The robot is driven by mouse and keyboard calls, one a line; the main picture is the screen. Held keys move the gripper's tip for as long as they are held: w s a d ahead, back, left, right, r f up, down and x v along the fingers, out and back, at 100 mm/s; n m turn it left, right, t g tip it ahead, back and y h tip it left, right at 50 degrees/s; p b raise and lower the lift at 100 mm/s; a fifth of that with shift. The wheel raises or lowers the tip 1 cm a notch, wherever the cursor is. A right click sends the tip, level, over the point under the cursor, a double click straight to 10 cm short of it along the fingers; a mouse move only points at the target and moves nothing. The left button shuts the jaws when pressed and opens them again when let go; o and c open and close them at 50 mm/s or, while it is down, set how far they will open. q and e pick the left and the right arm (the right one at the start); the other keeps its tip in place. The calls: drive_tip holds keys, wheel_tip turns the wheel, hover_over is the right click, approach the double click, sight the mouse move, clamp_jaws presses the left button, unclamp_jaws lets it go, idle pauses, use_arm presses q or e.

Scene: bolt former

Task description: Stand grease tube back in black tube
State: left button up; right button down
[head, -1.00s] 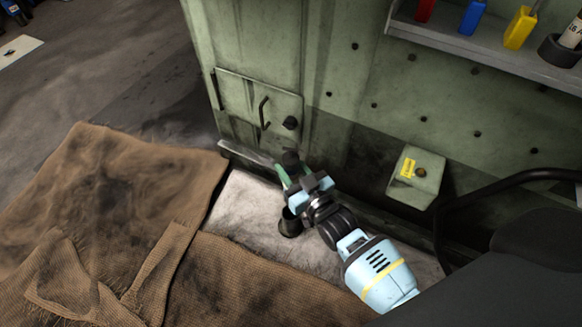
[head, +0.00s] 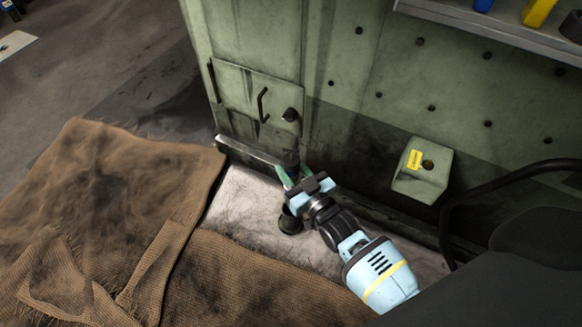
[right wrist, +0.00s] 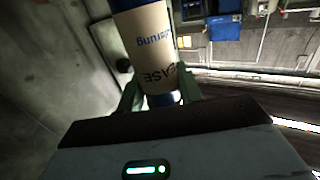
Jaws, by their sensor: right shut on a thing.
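My right gripper (head: 290,177) is shut on the grease tube (right wrist: 150,45), which shows large in the right wrist view. The tube is beige with dark blue print and blue ends, and sits between the green fingers (right wrist: 130,95). In the head view the tube is mostly hidden; only something dark shows just beyond the fingertips. A short black tube (head: 289,224) stands on the pale sheet just below the gripper in the picture, partly covered by it. The grease tube appears outside it. My left gripper is not in view.
A green machine wall (head: 340,100) with a hatch (head: 240,95) and black knob rises close behind the gripper. A green box (head: 422,185) with a yellow label juts out at right. A shelf (head: 500,40) is at top right. Brown burlap (head: 110,215) covers the left.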

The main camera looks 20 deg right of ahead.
sight(295, 182)
drive_tip(key=shift+f+b, duration=1)
drive_tip(key=shift+b, duration=0.1)
drive_tip(key=shift+f, duration=0.1)
drive_tip(key=shift+f+b, duration=0.35)
drive_tip(key=shift+f, duration=0.15)
drive_tip(key=shift+f+b, duration=0.55)
drive_tip(key=shift+b, duration=0.1)
drive_tip(key=shift+f, duration=1.1)
